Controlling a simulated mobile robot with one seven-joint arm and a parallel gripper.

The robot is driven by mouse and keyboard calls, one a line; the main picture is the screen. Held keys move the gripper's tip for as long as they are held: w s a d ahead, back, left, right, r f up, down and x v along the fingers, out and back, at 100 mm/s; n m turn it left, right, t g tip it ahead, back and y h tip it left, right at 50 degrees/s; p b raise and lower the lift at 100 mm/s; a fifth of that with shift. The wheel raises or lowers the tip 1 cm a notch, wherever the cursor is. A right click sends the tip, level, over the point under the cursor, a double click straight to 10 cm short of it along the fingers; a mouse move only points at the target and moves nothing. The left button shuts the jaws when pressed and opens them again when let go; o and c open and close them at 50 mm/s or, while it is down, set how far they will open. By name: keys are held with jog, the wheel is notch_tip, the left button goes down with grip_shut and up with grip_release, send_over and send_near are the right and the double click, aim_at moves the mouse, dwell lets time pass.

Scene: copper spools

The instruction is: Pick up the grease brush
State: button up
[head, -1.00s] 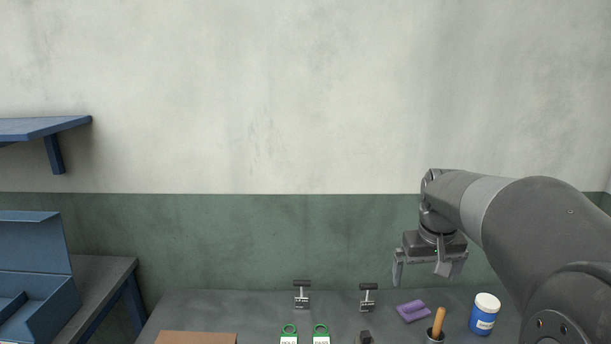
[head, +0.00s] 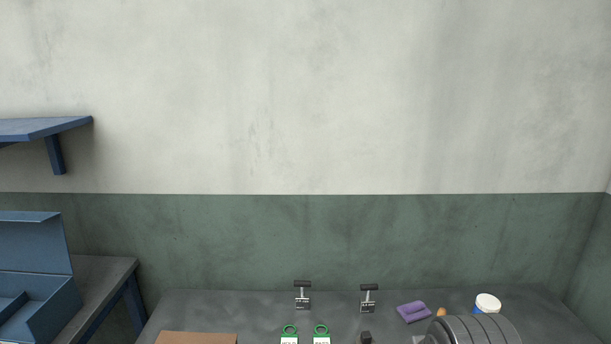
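The grease brush shows only as the orange-brown tip of its wooden handle (head: 441,312), near the bottom edge at the right of the bench.
A purple cloth (head: 413,312) lies left of the handle tip, and a white-lidded blue jar (head: 487,303) stands right of it. Two small stands (head: 303,296) (head: 369,299), green-ringed tags (head: 290,331) and a cardboard piece (head: 197,338) are on the grey bench (head: 230,306).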

jog(key=c, duration=1.2)
jog(key=shift+w, duration=0.1)
jog(key=m+g+h, duration=0.1)
jog(key=m, duration=0.3)
send_over(442, 316)
jog(key=s, duration=0.4)
notch_tip(442, 316, down, 14)
jog(key=f, duration=0.1)
jog(key=shift+w+a+x, duration=0.1)
jog(key=shift+w+x, duration=0.05)
jog(key=shift+x, duration=1.6)
jog(key=shift+w+a+x, duration=0.1)
jog(key=shift+x, duration=1.65)
jog(key=shift+w+a+x, duration=0.1)
jog(key=shift+w+x, duration=0.05)
jog(key=shift+x, duration=1.65)
